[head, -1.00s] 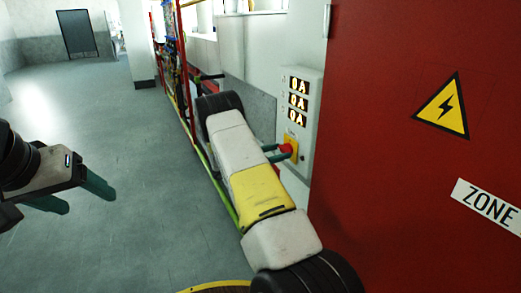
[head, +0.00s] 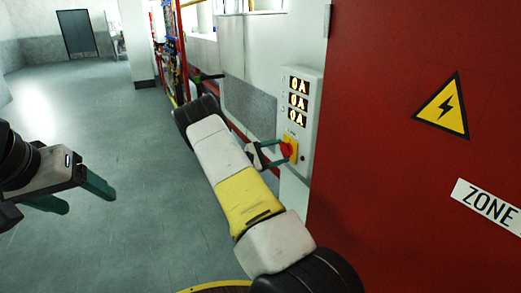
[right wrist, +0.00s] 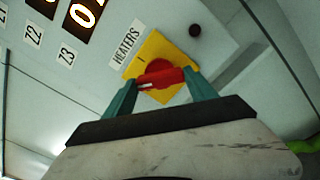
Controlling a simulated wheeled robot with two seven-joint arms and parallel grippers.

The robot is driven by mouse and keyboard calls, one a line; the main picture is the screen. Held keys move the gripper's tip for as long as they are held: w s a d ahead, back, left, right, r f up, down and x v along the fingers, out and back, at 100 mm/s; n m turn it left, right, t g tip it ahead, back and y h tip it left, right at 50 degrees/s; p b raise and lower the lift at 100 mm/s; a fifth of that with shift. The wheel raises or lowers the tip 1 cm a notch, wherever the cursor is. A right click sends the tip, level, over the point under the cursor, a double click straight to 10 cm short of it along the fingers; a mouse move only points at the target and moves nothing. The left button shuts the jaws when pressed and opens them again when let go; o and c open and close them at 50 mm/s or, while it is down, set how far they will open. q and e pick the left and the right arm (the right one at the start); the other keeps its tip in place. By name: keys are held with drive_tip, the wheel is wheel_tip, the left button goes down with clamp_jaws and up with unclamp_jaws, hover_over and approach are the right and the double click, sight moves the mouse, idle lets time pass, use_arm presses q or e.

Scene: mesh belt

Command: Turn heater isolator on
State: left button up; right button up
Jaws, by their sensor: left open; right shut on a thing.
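The heater isolator is a red rotary handle (head: 289,149) on a yellow plate (head: 293,160), low on a pale panel. In the right wrist view the red handle (right wrist: 161,77) lies between both fingertips, beside the HEATERS label (right wrist: 125,44). It sits aslant to the yellow plate (right wrist: 153,47), with a white mark near its left end. My right gripper (head: 277,153) is shut on the handle. My left gripper (head: 80,196) is open and empty over the floor at far left.
The panel (head: 313,95) carries displays (head: 298,93) reading 0A. A red cabinet side (head: 400,190) with a yellow warning triangle (head: 443,106) stands close on the right. Open grey floor (head: 110,130) lies left.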

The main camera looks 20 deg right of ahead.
drive_tip(key=shift+m, duration=5)
drive_tip(key=o, duration=1.4)
drive_tip(key=shift+c, duration=0.2)
drive_tip(key=a, duration=0.8)
drive_tip(key=shift+s, duration=0.3)
drive_tip(key=shift+d, duration=0.1)
